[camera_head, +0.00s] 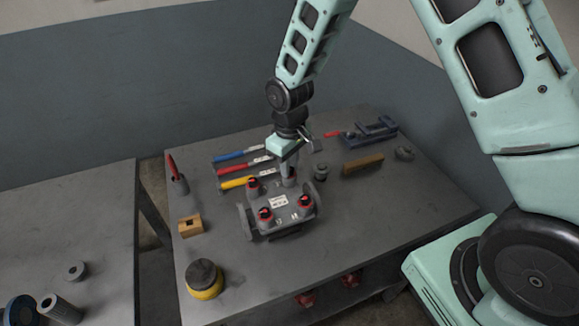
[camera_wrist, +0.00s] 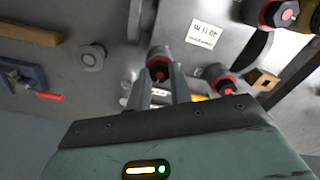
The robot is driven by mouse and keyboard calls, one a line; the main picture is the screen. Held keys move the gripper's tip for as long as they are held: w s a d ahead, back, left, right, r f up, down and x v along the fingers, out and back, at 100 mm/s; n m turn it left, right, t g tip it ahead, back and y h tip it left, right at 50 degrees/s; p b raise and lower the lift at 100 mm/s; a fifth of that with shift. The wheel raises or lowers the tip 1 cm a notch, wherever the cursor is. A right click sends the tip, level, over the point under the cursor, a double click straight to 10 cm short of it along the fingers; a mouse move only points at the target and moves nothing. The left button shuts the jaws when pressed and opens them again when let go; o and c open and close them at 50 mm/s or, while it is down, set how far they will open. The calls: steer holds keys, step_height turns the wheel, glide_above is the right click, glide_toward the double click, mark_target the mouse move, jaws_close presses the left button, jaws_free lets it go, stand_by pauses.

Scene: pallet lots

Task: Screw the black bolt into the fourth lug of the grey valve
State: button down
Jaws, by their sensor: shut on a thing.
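The grey valve (camera_head: 281,218) stands on the table, with a white label on top. Three of its lugs carry black bolts with red rings, at the back left (camera_head: 253,183), front left (camera_head: 265,215) and front right (camera_head: 305,201). My gripper (camera_head: 289,178) points down at the fourth lug, at the back right. In the wrist view my gripper (camera_wrist: 164,82) is shut on a black bolt (camera_wrist: 158,72), with a red ring around it at that lug. How deep the bolt sits cannot be told. The valve (camera_wrist: 222,57) also shows there.
Tools with blue (camera_head: 230,155), red and yellow handles lie behind the valve. A blue vise (camera_head: 370,132), a wooden bar (camera_head: 362,163) and a grey round part (camera_head: 320,172) are to the right. A wooden block (camera_head: 190,225) and yellow-black pot (camera_head: 204,279) are left. The front right table is clear.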

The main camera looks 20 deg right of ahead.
steer(key=m, duration=0.6)
steer(key=m+p, duration=0.1)
steer(key=m, duration=0.3)
steer(key=shift+r, duration=0.15)
steer(key=m+p, duration=0.2)
steer(key=m, duration=0.4)
steer(key=shift+m+p, duration=0.5)
steer(key=shift+m, duration=0.7)
steer(key=shift+f, duration=0.2)
steer(key=c, duration=1.4)
jaws_free()
